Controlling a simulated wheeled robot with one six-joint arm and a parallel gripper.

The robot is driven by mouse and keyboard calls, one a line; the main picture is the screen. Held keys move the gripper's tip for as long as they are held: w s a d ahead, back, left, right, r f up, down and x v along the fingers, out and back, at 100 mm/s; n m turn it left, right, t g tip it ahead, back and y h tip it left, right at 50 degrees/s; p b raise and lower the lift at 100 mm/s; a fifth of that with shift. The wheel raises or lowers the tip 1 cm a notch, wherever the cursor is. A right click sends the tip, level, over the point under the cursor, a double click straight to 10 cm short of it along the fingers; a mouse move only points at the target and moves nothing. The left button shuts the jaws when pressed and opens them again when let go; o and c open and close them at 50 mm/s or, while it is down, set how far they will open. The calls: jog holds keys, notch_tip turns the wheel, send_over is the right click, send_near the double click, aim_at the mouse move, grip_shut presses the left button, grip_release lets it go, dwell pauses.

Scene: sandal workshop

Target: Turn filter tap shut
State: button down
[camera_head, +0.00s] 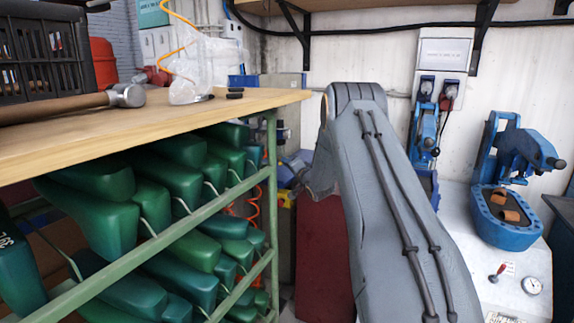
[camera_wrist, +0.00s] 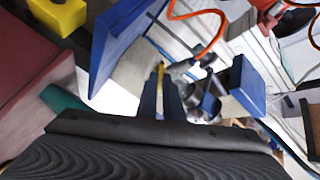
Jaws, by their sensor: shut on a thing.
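In the wrist view, my gripper (camera_wrist: 164,82) has its two dark fingers close together, shut on a thin yellow piece (camera_wrist: 160,76). It appears to be the handle of the filter tap. A grey metal fitting (camera_wrist: 181,68) shows just beyond the fingertips. The fingers hide much of the tap, so I cannot tell how far it is turned. In the head view, my grey arm reaches away in the middle and hides my gripper and the tap.
In the head view, a wooden bench (camera_head: 210,104) holds a hammer (camera_head: 125,95) and a plastic bag (camera_head: 190,75). Green shoe lasts (camera_head: 100,190) fill the rack below. A blue press (camera_head: 505,220) stands at right. An orange hose (camera_wrist: 205,14) curves near my gripper.

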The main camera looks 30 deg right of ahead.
jog(key=m, duration=0.6)
jog(key=shift+f, duration=0.2)
jog(key=shift+m, duration=0.3)
jog(key=c, duration=1.9)
grip_release()
jog(key=shift+s, duration=0.1)
jog(key=s, duration=0.7)
jog(key=shift+s+b, duration=0.35)
jog(key=shift+a, duration=0.1)
